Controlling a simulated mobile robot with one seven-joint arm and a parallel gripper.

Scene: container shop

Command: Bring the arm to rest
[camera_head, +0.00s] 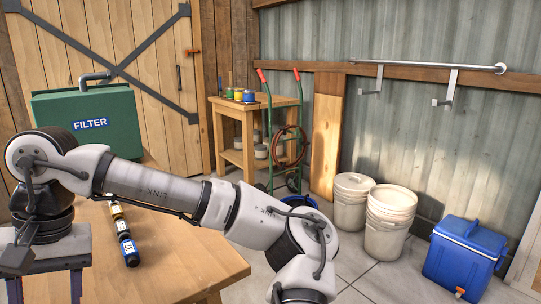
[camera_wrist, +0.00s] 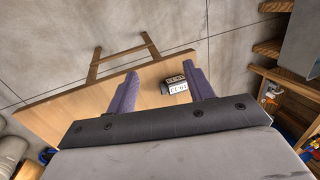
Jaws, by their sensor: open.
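My arm stretches from the left of the head view across the wooden table to the lower right, where its end drops out of the frame. My gripper (camera_wrist: 163,88) shows in the wrist view with its two purple fingers wide apart and nothing between them that it grips. Beyond the fingers, a small dark block with a white label (camera_wrist: 177,86) lies on the wooden table (camera_wrist: 75,108). The gripper itself is out of sight in the head view.
On the table (camera_head: 190,262) are a green FILTER box (camera_head: 88,120) and a row of small cylinders (camera_head: 128,250), partly behind my arm. White buckets (camera_head: 390,215) and a blue cooler (camera_head: 465,258) stand on the floor at right. A hand truck (camera_head: 270,130) stands by a wooden stand (camera_head: 235,160).

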